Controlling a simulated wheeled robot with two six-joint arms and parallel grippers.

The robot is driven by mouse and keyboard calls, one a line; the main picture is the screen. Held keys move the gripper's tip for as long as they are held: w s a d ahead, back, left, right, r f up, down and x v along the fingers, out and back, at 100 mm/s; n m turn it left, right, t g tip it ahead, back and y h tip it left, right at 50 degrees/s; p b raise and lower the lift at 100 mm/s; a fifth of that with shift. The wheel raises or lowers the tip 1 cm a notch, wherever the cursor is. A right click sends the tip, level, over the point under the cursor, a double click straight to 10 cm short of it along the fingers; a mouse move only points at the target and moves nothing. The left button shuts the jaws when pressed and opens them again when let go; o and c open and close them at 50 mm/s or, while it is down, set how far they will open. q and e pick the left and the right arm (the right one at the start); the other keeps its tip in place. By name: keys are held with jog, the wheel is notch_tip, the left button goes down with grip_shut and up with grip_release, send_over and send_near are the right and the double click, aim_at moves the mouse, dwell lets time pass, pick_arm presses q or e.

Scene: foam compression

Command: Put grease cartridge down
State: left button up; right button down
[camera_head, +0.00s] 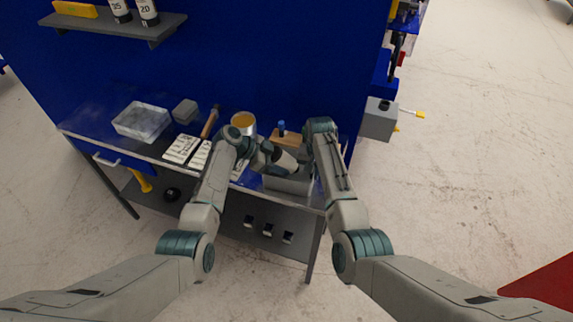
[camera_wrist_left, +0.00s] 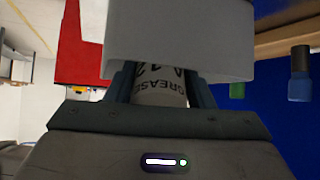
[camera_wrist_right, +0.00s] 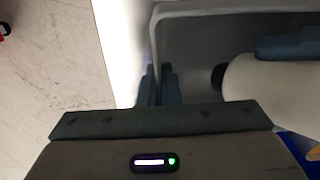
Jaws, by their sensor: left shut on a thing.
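The grease cartridge (camera_wrist_left: 158,92), a white cylinder with dark lettering, is held between the fingers of my left gripper (camera_wrist_left: 160,85). In the right wrist view the cartridge (camera_wrist_right: 270,85) lies sideways with a black tip, one left finger across it, overlapping the inside of a grey bin (camera_wrist_right: 205,20). In the head view the bin (camera_head: 288,184) stands at the bench's right end. The bin's wall hides part of the cartridge in the left wrist view. My right gripper (camera_wrist_right: 160,85) has its fingers close together at the bin's wall; whether they pinch it is unclear.
A clear tray (camera_head: 142,121), a grey block (camera_head: 185,111), a hammer (camera_head: 210,122), white label cards (camera_head: 182,148) and a yellow-topped can (camera_head: 244,122) are on the bench. A blue-capped bottle (camera_head: 282,127) and wooden block (camera_head: 288,138) stand behind the bin. A blue panel (camera_head: 270,60) backs the bench.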

pick_arm(q)
jog(key=shift+w+d+r+y, duration=0.1)
jog(key=shift+d+r+y, duration=0.05)
jog(key=shift+d+y, duration=0.9)
jog(key=shift+y, duration=0.65)
jog(key=shift+f, duration=0.7)
pick_arm(e)
jog(key=shift+d, duration=0.1)
pick_arm(q)
jog(key=shift+a+f, duration=0.1)
jog(key=o, duration=0.9)
jog(key=shift+f, duration=0.15)
